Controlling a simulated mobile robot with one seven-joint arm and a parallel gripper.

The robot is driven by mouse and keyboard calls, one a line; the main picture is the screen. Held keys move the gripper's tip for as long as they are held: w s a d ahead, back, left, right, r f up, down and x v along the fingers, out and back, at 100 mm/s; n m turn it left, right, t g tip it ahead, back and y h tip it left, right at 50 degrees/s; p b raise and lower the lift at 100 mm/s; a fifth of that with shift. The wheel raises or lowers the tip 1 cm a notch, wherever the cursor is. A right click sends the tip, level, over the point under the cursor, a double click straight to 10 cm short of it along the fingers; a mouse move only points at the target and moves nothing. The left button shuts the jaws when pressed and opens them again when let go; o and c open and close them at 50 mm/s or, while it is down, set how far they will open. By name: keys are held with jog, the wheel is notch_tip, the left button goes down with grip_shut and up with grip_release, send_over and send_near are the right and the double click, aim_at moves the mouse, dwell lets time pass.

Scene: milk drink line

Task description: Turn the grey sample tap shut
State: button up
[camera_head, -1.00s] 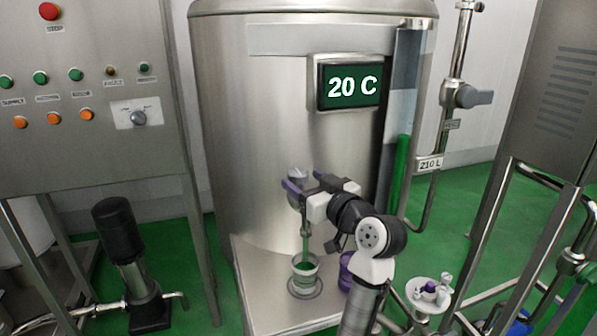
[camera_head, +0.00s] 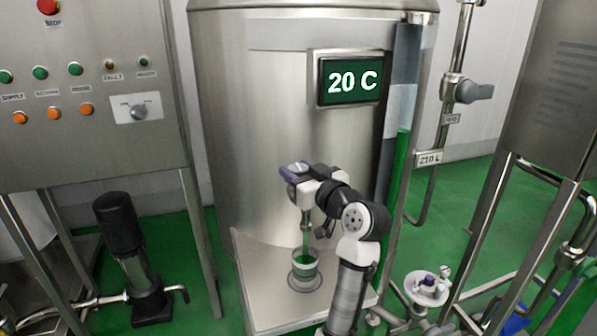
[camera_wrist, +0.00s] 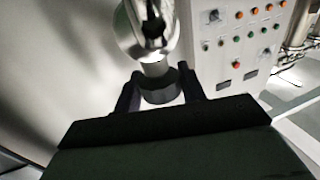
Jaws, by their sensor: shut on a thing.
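The grey sample tap (camera_head: 299,167) is on the front of the steel tank, low on its wall. My gripper (camera_head: 294,177) is shut on its grey handle. In the wrist view, the two dark fingers of my gripper (camera_wrist: 161,93) stand either side of the grey handle (camera_wrist: 160,86), in front of a shiny metal spout. A thin green stream (camera_head: 306,236) shows below the tap. It runs down to a small cup (camera_head: 305,268) on the steel ledge, with green inside. My fingers partly hide the tap.
The steel tank (camera_head: 250,120) carries a 20 C display (camera_head: 350,80) and a green level gauge (camera_head: 397,160). A control panel (camera_head: 85,150) and a black pump (camera_head: 125,235) stand left. Pipes and a steel frame (camera_head: 490,210) crowd the right.

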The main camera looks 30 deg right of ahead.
jog(key=shift+h, duration=0.4)
jog(key=m+h+p, duration=0.1)
jog(key=m+h, duration=0.1)
jog(key=h, duration=0.1)
jog(key=m+g+h, duration=0.1)
jog(key=m+h, duration=0.1)
jog(key=h, duration=0.1)
jog(key=shift+a+r+m+h+p, duration=0.1)
jog(key=shift+a+m+h+p, duration=0.1)
jog(key=shift+m+h+p, duration=0.15)
jog(key=m+g+h, duration=0.4)
jog(key=h, duration=0.1)
jog(key=shift+w+m+h+p, duration=0.1)
jog(key=shift+m+h+p, duration=0.15)
jog(key=shift+h+p, duration=0.1)
jog(key=m+g+h, duration=0.1)
jog(key=g, duration=0.1)
jog(key=m+g+h+b, duration=0.1)
jog(key=m+g, duration=0.1)
jog(key=m+g+h+b, duration=0.1)
jog(key=g, duration=0.1)
jog(key=shift+f+m+h, duration=0.25)
jog(key=shift+m+h, duration=0.05)
jog(key=shift+h, duration=0.1)
jog(key=shift+d+r+m+g+h+b, duration=0.1)
jog(key=shift+m+g+h+b, duration=0.25)
jog(key=shift+m+g+b, duration=0.85)
jog(key=shift+m+g+h+b, duration=0.4)
jog(key=shift+m+g, duration=0.3)
jog(key=shift+g, duration=1.4)
